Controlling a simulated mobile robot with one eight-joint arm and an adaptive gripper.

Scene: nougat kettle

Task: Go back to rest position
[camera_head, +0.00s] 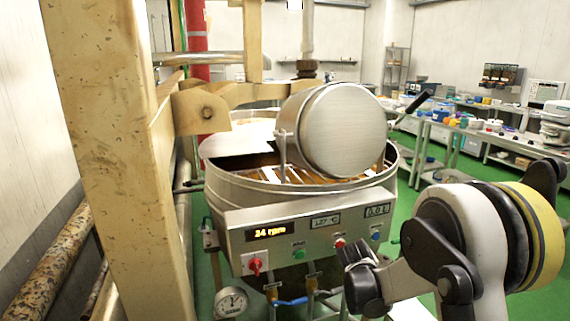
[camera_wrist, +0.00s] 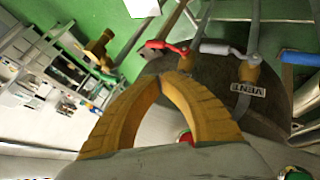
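My gripper (camera_wrist: 170,78) has its two yellow fingers brought together at the tips, with nothing visible between them. In the head view my gripper is seen partly at the lower right, in front of the steel kettle (camera_head: 215,182) and just below its control panel (camera_head: 290,243). The fingertips are hard to make out there. The panel shows 24 rpm, 127 °C and 0.0 L. In the wrist view, valves with a red lever (camera_wrist: 167,47) and a pale lever (camera_wrist: 220,49) lie beyond the fingertips.
A red knob (camera_head: 255,265) and coloured buttons sit on the panel, with a round gauge (camera_head: 231,302) below. A steel drum (camera_head: 340,130) stands over the kettle. A beige post (camera_head: 110,130) rises at left. Lab benches (camera_head: 450,135) stand at right, with green floor between.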

